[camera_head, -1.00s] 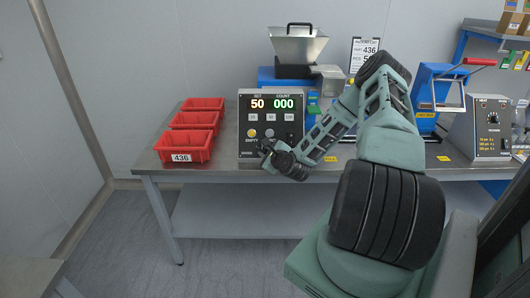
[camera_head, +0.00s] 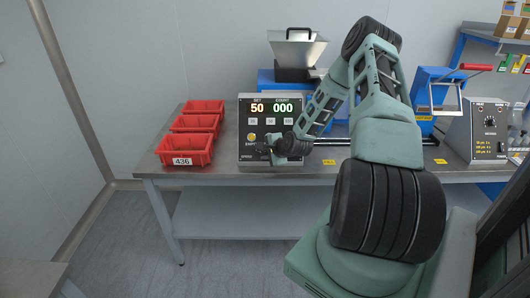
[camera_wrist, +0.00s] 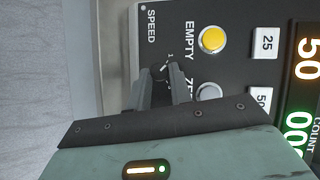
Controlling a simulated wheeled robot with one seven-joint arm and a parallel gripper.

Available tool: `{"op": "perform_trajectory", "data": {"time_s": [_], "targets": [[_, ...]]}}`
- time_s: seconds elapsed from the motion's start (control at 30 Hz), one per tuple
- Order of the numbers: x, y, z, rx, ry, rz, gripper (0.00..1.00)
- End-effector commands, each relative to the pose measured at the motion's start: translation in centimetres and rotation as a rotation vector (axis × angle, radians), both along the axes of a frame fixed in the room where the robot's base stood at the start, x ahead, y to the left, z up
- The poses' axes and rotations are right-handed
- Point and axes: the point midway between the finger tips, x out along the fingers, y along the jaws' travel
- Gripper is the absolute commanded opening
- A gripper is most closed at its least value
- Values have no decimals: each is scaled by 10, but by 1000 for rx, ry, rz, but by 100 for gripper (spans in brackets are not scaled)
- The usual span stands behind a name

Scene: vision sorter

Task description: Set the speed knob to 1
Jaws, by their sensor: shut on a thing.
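The control panel (camera_head: 247,125) shows SET 50 and COUNT 000 in the head view. In the wrist view the panel (camera_wrist: 232,75) appears turned on its side, with the SPEED label beside the dark speed knob (camera_wrist: 160,72). My gripper (camera_wrist: 160,84) is shut on this knob, a finger on either side. The fingers hide much of the knob. A small white mark and a "1" show near it, but I cannot tell the exact setting. In the head view my gripper (camera_head: 264,148) is at the panel's lower front, covering the knob.
A yellow EMPTY button (camera_wrist: 212,39) and a grey button (camera_wrist: 209,92) sit close to my fingers. Red bins (camera_head: 185,151) stand left of the panel on the bench. A metal hopper (camera_head: 297,48) is behind it. A HEAT unit (camera_head: 489,130) stands to the right.

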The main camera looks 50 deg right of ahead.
Motion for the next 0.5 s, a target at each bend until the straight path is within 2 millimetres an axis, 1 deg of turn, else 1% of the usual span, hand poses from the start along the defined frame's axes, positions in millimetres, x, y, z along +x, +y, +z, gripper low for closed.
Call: {"op": "perform_trajectory", "data": {"time_s": [0.2, 0.5], "targets": [[1, 0, 2, -77, 93, 84, 0], [1, 0, 2, -134, 161, 146, 0]]}}
